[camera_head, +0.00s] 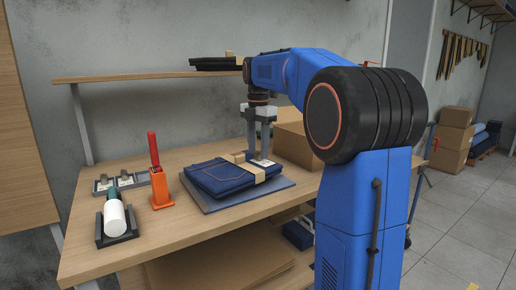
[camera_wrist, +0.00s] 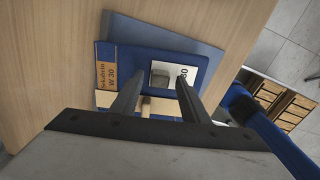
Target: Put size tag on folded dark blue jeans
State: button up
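The folded dark blue jeans (camera_head: 216,177) lie on a grey-blue board on the table, with a tan paper band around them. In the wrist view the jeans (camera_wrist: 137,62) show an orange-brown label reading "W 30". A white size tag (camera_wrist: 187,71) with "30" and a grey square on it appears on the jeans beside the band. It also shows as a small pale patch in the head view (camera_head: 263,162). My gripper (camera_head: 258,155) points down just above the jeans. Its fingers (camera_wrist: 158,80) are apart, with the tag showing between and beyond their tips; contact is unclear.
An orange holder (camera_head: 160,188) with a red-handled tool, a white bottle in a dark cradle (camera_head: 116,236) and a grey tray (camera_head: 103,185) stand left of the jeans. A cardboard box (camera_head: 298,145) stands close at right. A shelf (camera_head: 150,76) runs above the table.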

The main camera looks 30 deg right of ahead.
aim_at(258, 151)
jog(key=shift+r, duration=0.15)
notch_tip(258, 151, up, 12)
dwell(0.5)
jog(key=s+a+f+m+t, duration=0.1)
jog(key=s+a+f+m, duration=0.4)
jog(key=s+f, duration=0.5)
jog(key=s+a+f+m+t, duration=0.2)
jog(key=s+a+f+m, duration=0.2)
jog(key=s+f+m, duration=0.4)
jog(key=s+a+f+m+t, duration=0.1)
jog(key=s+a+f+m, duration=0.4)
jog(key=s+f, duration=0.9)
jog(key=shift+s+a+f+m+t, duration=0.35)
jog(key=shift+s+m, duration=0.2)
jog(key=shift+m, duration=0.55)
jog(key=shift+r, duration=0.15)
